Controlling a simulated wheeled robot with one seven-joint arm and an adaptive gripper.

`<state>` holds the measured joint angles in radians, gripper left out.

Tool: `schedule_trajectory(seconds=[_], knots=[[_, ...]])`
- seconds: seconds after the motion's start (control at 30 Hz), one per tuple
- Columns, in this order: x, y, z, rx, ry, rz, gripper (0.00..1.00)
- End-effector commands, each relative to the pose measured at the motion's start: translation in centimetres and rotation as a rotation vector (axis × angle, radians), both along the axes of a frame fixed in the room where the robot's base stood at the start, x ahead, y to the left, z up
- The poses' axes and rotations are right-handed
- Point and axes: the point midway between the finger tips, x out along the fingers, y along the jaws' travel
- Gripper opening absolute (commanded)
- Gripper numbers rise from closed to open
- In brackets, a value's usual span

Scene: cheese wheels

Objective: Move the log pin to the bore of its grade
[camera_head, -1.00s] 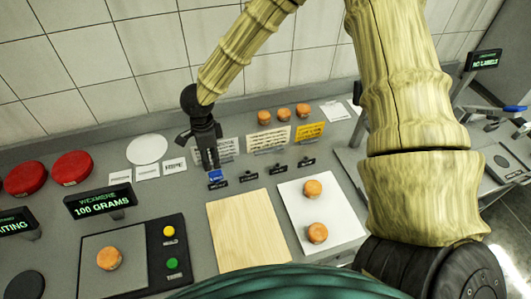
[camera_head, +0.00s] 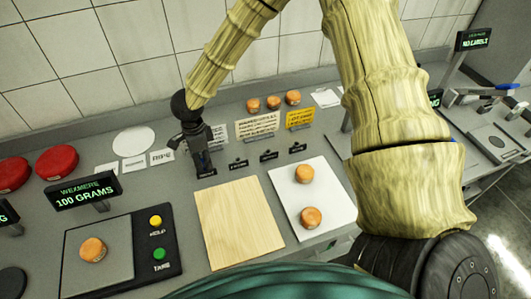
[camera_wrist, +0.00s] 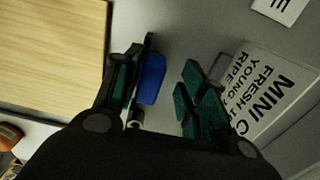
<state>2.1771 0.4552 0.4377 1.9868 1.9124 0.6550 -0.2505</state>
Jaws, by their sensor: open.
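The blue piece (camera_wrist: 152,78), which looks like the log pin, lies between the fingers of my open gripper (camera_wrist: 168,82) in the wrist view, close to the left finger. In the head view my gripper (camera_head: 203,168) points down over the leftmost of a row of small black labelled blocks and hides the blue piece. Three other blocks stand to its right: the nearest (camera_head: 238,164), the middle (camera_head: 268,156) and the farthest (camera_head: 297,148). Their labels are too small to read, and any bores cannot be made out.
A wooden board (camera_head: 240,222) and a white board (camera_head: 330,205) with two small cheeses lie in front. A scale (camera_head: 75,270) bears one cheese; its display (camera_head: 85,193) reads 100 GRAMS. Printed cards (camera_head: 257,127) and three cheeses (camera_head: 273,102) stand behind. Red wheels (camera_head: 57,162) are at left.

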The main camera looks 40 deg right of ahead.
Motion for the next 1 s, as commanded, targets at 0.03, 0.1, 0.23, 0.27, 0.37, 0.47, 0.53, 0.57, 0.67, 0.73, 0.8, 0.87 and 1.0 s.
schedule_trajectory(seconds=[0.03, 0.1, 0.23, 0.27, 0.37, 0.47, 0.53, 0.57, 0.67, 0.73, 0.8, 0.87, 1.0], knots=[[-0.2, 0.0, 0.1, 0.0, -0.001, 0.001, 0.41], [-0.2, 0.0, 0.1, 0.0, -0.001, 0.001, 0.41], [0.2, 0.0, -0.2, 0.0, 0.002, 0.001, 0.41], [0.3, 0.0, -0.2, -0.001, 0.003, 0.001, 0.41], [0.5, 0.0, -0.4, -0.001, 0.007, 0.001, 0.41], [0.6, -0.1, -0.5, -0.001, 0.009, 0.0, 0.41], [0.8, -0.1, -0.4, -0.001, 0.008, 0.0, 0.41], [0.8, -0.1, -0.4, -0.001, 0.008, 0.0, 0.41], [1.0, -0.2, -0.3, -0.001, 0.008, 0.0, 0.41], [1.1, -0.2, -0.3, 0.0, 0.006, 0.0, 0.41], [1.3, -0.2, -0.3, 0.0, 0.007, 0.0, 0.41], [1.3, -0.2, -0.4, 0.0, 0.007, 0.0, 0.41], [1.4, -0.3, -0.4, 0.0, 0.007, 0.0, 0.41]])
